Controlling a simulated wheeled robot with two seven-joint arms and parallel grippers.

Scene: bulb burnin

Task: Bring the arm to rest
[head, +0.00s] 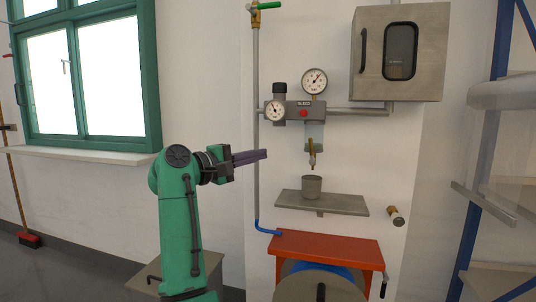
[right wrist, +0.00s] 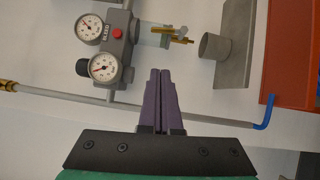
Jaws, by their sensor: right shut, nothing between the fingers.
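My right gripper (head: 264,154) has purple fingers at the end of my green arm. In the head view it points right, in front of the white wall and near the vertical grey pipe (head: 256,90). In the right wrist view (right wrist: 160,72) its two fingers lie side by side, shut, with nothing held between them. My left gripper is not in view.
A gauge panel (head: 292,110) with a brass nozzle (head: 312,152) is on the wall. Below, a grey cup (head: 312,187) stands on a small shelf (head: 290,199). An orange hose-reel cover (head: 330,248) is lower. A metal cabinet (head: 425,55) hangs upper right.

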